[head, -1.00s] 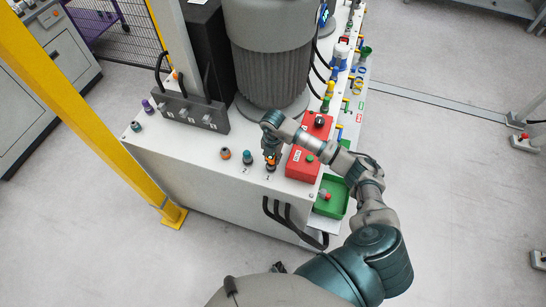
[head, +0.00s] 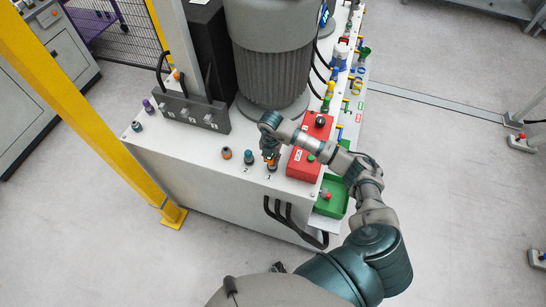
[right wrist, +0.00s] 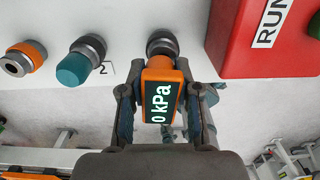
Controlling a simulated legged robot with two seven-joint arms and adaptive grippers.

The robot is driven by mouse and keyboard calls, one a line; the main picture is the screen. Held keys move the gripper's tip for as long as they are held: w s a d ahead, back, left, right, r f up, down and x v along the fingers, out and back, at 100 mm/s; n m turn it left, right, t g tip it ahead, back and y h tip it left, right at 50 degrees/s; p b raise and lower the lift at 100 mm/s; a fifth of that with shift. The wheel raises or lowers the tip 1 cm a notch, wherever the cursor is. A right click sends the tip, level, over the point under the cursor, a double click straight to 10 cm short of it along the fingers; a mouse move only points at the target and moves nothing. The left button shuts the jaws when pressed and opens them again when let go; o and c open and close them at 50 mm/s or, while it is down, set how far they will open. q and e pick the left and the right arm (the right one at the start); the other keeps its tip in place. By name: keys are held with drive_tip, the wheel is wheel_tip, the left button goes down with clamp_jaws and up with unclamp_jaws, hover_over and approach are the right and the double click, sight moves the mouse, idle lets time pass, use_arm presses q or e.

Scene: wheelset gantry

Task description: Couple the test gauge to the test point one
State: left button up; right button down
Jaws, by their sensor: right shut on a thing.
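The test gauge (right wrist: 163,92) is an orange block with a dark display reading "0 kPa". My right gripper (right wrist: 163,115) is shut on it, one finger on each side. In the right wrist view the gauge sits in line with a dark metal fitting, test point one (right wrist: 162,43), at its far end. I cannot tell whether the two are fully joined. My left gripper is not in view.
Test point two (right wrist: 87,52) wears a teal cap, and an orange-ringed fitting (right wrist: 25,57) is left of it. A red RUN box (head: 309,150) stands close to the right of the gripper. A green tray (head: 337,185) is at the bench's right edge.

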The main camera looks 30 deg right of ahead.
drive_tip(key=shift+a, duration=0.15)
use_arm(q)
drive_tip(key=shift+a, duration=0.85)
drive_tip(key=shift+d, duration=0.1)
use_arm(e)
drive_tip(key=shift+d, duration=0.35)
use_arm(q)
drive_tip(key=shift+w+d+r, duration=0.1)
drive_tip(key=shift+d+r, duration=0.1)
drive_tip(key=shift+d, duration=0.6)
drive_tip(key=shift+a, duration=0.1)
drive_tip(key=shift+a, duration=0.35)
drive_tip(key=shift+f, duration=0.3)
use_arm(e)
drive_tip(key=shift+f, duration=0.5)
